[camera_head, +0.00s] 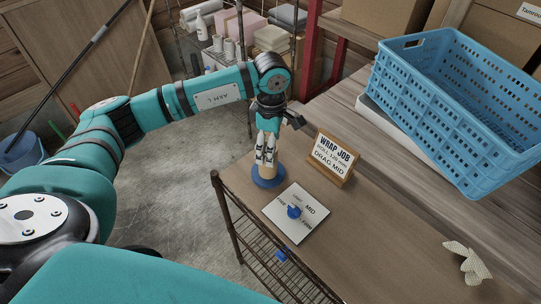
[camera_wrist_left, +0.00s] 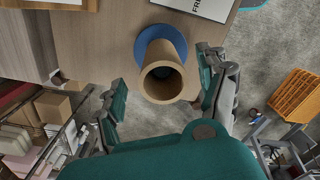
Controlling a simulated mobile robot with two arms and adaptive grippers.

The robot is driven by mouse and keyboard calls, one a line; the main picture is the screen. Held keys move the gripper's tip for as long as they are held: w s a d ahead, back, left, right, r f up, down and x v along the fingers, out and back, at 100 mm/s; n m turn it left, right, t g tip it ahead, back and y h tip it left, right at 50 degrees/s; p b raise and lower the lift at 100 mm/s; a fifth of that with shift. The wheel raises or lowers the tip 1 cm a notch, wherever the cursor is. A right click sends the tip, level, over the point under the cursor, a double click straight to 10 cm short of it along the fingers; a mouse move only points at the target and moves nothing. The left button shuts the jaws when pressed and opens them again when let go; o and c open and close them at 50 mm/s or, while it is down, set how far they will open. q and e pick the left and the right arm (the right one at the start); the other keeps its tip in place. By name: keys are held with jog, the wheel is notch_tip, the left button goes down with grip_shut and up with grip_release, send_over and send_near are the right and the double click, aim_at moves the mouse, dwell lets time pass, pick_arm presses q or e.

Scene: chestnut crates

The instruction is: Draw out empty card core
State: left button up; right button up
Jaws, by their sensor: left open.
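The card core (camera_head: 265,171) is a brown hollow tube standing upright on a round blue base (camera_head: 268,181) at the table's far left corner. In the left wrist view the core (camera_wrist_left: 163,78) shows its open, empty upper end, with the blue base (camera_wrist_left: 142,45) behind it. My left gripper (camera_head: 265,155) points down at the top of the core. It is open, with one finger on each side of the tube in the left wrist view (camera_wrist_left: 163,84). Contact cannot be told. My right gripper is not in view.
A "WRAP JOB" sign (camera_head: 333,160) stands to the right. A blue crate (camera_head: 440,115) and a pale glove (camera_head: 466,262) are further right. The table's middle is clear.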

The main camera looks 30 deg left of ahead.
pick_arm(q)
notch_tip(320, 180, down, 6)
jog(key=shift+f+p, duration=0.1)
jog(key=shift+p, duration=0.6)
jog(key=shift+f, duration=0.2)
grip_shut()
jog(key=shift+r, duration=0.6)
dwell(0.4)
